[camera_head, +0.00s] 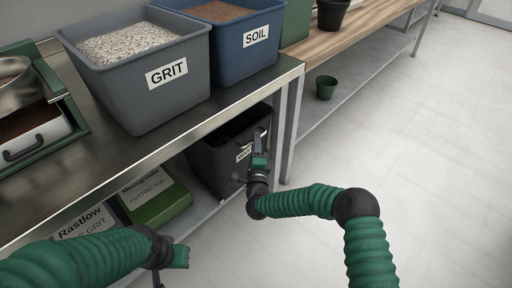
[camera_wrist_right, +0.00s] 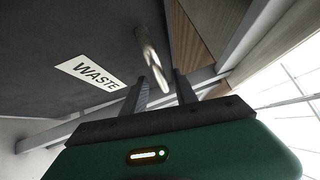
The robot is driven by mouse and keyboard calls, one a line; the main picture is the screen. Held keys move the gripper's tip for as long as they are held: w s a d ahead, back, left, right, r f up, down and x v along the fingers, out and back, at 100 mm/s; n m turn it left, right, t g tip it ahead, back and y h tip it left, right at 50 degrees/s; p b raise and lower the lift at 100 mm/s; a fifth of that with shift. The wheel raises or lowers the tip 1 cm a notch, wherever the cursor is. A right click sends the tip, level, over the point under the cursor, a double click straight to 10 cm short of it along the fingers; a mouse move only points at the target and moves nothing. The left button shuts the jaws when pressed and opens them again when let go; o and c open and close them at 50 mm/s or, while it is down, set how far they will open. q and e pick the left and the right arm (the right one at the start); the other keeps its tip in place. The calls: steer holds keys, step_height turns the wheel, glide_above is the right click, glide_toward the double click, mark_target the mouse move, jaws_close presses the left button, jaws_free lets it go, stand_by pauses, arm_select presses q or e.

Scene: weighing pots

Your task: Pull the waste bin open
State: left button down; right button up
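The waste bin (camera_head: 213,160) is a dark grey box on the lower shelf, under the metal bench. Its white label, reading WASTE (camera_wrist_right: 90,74) in the right wrist view, is partly covered by my gripper in the head view. A metal bar handle (camera_wrist_right: 150,55) stands out from the bin's front. My right gripper (camera_head: 258,140) is at the bin's front. In the right wrist view its fingers (camera_wrist_right: 161,80) are apart, with the handle's end appearing between them; contact is not clear. My left gripper (camera_head: 172,262) is low at the left, well away from the bin; its fingers are unclear.
A grit tub (camera_head: 133,100) and a soil tub (camera_head: 232,75) stand on the bench above. Bags, including a green potting soil bag (camera_head: 160,208), lie left of the bin. A bench leg (camera_head: 292,130) stands close on the right. The floor (camera_head: 420,150) in front is clear.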

steer(key=shift+w+r, duration=0.1)
steer(key=shift+w, duration=0.05)
steer(key=c, duration=0.7)
jaws_close()
steer(key=shift+f, duration=0.2)
stand_by(0.5)
